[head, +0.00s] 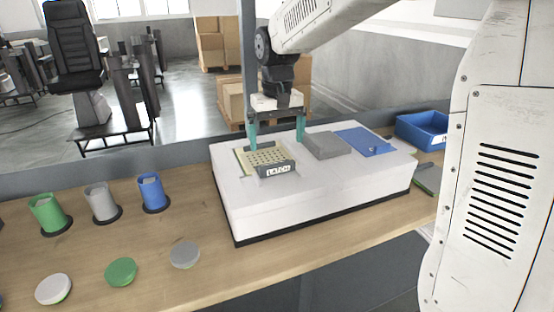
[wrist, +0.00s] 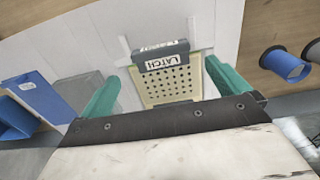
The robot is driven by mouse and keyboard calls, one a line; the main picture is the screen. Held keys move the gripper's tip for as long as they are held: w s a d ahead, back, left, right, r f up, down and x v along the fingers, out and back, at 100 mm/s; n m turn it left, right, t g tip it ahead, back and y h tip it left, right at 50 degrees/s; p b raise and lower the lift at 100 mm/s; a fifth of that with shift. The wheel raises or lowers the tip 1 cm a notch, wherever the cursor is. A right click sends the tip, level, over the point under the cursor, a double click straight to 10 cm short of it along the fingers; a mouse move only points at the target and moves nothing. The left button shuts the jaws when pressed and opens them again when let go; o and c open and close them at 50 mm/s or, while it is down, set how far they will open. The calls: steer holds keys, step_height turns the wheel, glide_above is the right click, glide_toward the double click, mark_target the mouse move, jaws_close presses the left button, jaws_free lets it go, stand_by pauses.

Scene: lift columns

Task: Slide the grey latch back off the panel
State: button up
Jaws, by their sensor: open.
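The grey latch (head: 277,168) is a dark grey bar with a white "LATCH" label, lying across the near side of the perforated cream panel (head: 246,160) on top of the white box. In the wrist view the latch (wrist: 161,57) lies at the panel's edge, and the panel (wrist: 171,88) shows its holes. My gripper (head: 276,143) is open, with green fingers pointing down above the box's far side. In the wrist view its fingers (wrist: 168,88) are spread wide with the panel showing between them, and nothing is held.
The white box (head: 320,208) also carries a grey block (head: 325,145) and a blue plate (head: 363,142). A blue bin (head: 424,128) stands at right. Green, grey and blue cups (head: 152,192) and several round discs (head: 185,255) are on the wooden table at left.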

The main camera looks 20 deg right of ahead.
mark_target(278, 164)
step_height(278, 164, down, 7)
steer(key=shift+r, duration=0.1)
stand_by(0.3)
steer(key=c, duration=1.1)
steer(key=shift+s, duration=1.05)
steer(key=o, duration=1.1)
steer(key=shift+r, duration=0.15)
step_height(278, 164, up, 8)
steer(key=shift+f, duration=0.2)
